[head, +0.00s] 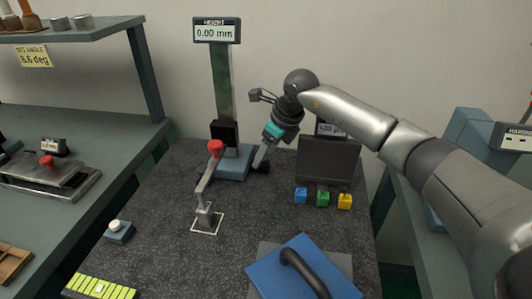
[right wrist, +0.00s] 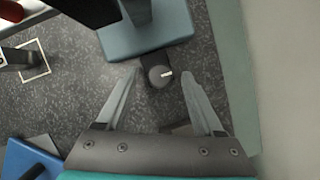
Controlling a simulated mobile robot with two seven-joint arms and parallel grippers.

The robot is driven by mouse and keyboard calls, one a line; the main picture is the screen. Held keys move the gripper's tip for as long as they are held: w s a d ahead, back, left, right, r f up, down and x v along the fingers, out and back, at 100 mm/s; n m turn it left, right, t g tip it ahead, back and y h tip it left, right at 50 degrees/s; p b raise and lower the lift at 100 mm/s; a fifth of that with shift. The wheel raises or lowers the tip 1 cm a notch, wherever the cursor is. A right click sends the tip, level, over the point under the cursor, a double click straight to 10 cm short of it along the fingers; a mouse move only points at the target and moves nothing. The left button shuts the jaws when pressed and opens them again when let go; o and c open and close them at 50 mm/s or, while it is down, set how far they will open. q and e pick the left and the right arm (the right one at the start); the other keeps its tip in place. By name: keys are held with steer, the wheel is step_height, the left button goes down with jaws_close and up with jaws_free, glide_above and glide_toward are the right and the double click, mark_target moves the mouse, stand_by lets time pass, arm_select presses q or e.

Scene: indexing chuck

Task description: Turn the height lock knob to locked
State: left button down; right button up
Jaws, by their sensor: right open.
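The height stand has a blue-grey base (head: 233,170), a tall column (head: 222,85) and a display (head: 217,30) reading HEIGHT 0.00 mm. The dark round knob (right wrist: 160,76) sits beside the base on a black mount; its white mark points right in the right wrist view. Lock labels are not legible. The knob also shows small and dark in the head view (head: 262,167). My right gripper (right wrist: 161,72) is open, with one fingertip on each side of the knob, apparently not touching it. In the head view the right gripper (head: 259,157) is beside the base. My left gripper is out of view.
A red-topped lever (head: 207,185) stands in front of the stand. A dark box (head: 328,162) and blue, green and yellow blocks (head: 322,198) are to the right. A blue plate with a black handle (head: 285,272) lies in front. A shelf bench (head: 85,150) is left.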

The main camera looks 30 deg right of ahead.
jaws_close()
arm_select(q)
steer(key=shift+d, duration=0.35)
